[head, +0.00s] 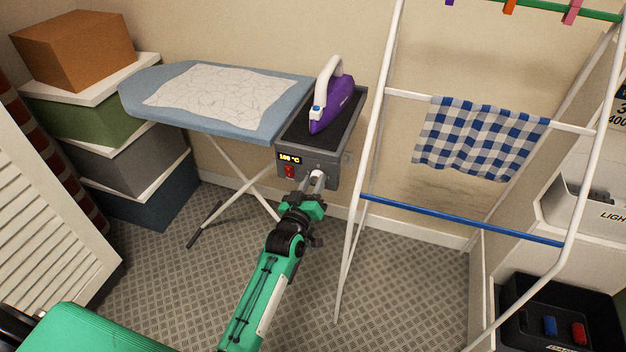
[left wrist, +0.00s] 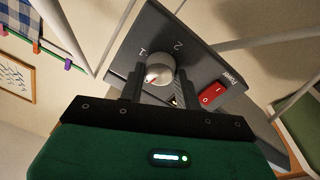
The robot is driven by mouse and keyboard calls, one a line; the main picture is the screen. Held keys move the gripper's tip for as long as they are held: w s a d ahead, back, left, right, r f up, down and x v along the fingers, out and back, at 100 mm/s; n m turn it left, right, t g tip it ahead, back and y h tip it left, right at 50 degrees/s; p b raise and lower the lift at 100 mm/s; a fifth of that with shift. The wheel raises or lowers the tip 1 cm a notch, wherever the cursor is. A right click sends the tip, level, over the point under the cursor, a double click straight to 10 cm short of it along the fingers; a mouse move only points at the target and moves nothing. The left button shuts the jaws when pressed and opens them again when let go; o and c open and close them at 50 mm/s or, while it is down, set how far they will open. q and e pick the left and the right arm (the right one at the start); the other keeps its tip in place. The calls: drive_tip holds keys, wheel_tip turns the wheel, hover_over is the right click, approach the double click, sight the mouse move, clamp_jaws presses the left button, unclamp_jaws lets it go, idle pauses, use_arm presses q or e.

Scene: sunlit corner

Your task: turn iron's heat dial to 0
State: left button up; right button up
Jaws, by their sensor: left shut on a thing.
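The heat dial (left wrist: 160,66) is a round silver knob on the dark front panel of the iron's station (head: 322,160). In the left wrist view, marks "1" and "2" are printed around it, and a red pointer mark shows on its lower left, near the "1" side. My left gripper (head: 316,182) is at the panel's front, shut on the dial with one finger on either side. The display (head: 289,159) is lit and seems to read 100 °C. The purple iron (head: 335,103) stands on the station top. My right gripper is not in view.
A red power switch (left wrist: 211,94) sits beside the dial. The ironing board (head: 272,119) adjoins the station on the left. A white drying rack (head: 366,160) with a checked cloth (head: 480,138) stands close on the right. Stacked boxes (head: 140,155) are at the left.

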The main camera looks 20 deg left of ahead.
use_arm(q)
drive_tip(key=shift+n+p, duration=0.3)
drive_tip(key=shift+n, duration=0.7)
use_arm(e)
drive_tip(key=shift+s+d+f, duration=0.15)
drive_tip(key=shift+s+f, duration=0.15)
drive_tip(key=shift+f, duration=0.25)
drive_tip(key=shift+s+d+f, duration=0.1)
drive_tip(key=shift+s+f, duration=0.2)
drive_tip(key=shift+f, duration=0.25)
use_arm(q)
drive_tip(key=o, duration=1)
drive_tip(key=shift+s, duration=0.1)
drive_tip(key=s, duration=0.4)
drive_tip(key=s+f, duration=0.1)
drive_tip(key=s, duration=0.8)
drive_tip(key=shift+s+a+f+b, duration=0.2)
drive_tip(key=shift+s+f+b, duration=0.05)
drive_tip(key=shift+f+b, duration=0.05)
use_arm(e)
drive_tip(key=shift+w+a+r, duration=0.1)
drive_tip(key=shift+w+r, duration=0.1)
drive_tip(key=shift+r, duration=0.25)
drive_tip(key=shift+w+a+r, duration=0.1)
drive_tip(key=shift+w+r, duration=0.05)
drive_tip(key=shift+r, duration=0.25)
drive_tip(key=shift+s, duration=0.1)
